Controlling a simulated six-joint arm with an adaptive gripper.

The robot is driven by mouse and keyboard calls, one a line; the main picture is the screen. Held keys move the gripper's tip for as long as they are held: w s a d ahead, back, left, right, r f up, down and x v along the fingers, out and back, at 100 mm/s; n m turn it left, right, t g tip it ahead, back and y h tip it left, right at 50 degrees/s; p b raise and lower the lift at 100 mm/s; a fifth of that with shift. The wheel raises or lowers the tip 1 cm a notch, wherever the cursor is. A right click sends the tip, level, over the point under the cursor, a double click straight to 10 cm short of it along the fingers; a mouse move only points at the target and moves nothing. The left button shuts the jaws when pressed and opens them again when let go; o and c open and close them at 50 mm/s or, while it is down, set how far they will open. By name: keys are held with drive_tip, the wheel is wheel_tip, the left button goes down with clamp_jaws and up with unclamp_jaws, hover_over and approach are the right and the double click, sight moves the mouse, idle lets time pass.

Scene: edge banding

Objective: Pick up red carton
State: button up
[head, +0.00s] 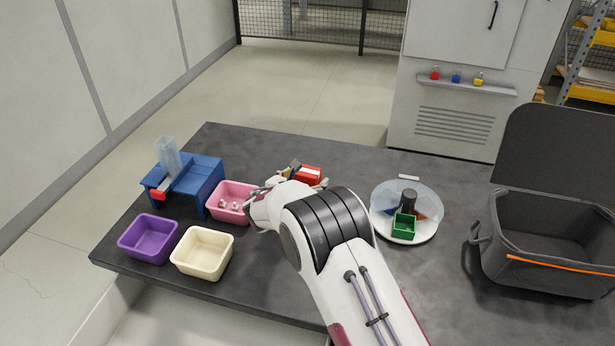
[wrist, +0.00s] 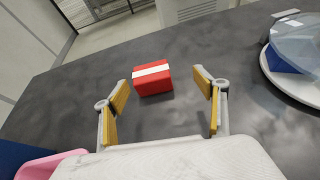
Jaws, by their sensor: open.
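The red carton (wrist: 153,84) with a white band across its top lies on the dark table, just beyond my fingertips and between them in the wrist view. It also shows in the head view (head: 309,173), partly hidden by my gripper. My gripper (wrist: 160,98) is open and empty, with its yellow-padded fingers spread to either side of the near space before the carton. In the head view my gripper (head: 294,172) is mostly hidden behind my arm.
A pink bin (head: 219,210) with small white items, a blue stand (head: 203,178), a purple bin (head: 147,246) and a cream bin (head: 203,271) stand left. A round clear-lidded tray (head: 381,220) with a green box (head: 403,234) and an open grey case (head: 498,261) stand right.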

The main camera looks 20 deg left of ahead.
sight(306, 173)
drive_tip(key=shift+s+a+f+n, duration=0.1)
drive_tip(key=shift+a+f+n, duration=0.2)
drive_tip(key=shift+a+f, duration=0.35)
drive_tip(key=shift+r, duration=0.1)
drive_tip(key=shift+x, duration=1.3)
drive_tip(key=shift+w+a+f, duration=0.1)
drive_tip(key=shift+w+f, duration=0.05)
drive_tip(key=shift+w, duration=0.5)
drive_tip(key=shift+w+a+f, duration=0.1)
drive_tip(key=shift+w+f, duration=0.1)
drive_tip(key=shift+w, duration=0.45)
drive_tip(key=shift+x, duration=1.3)
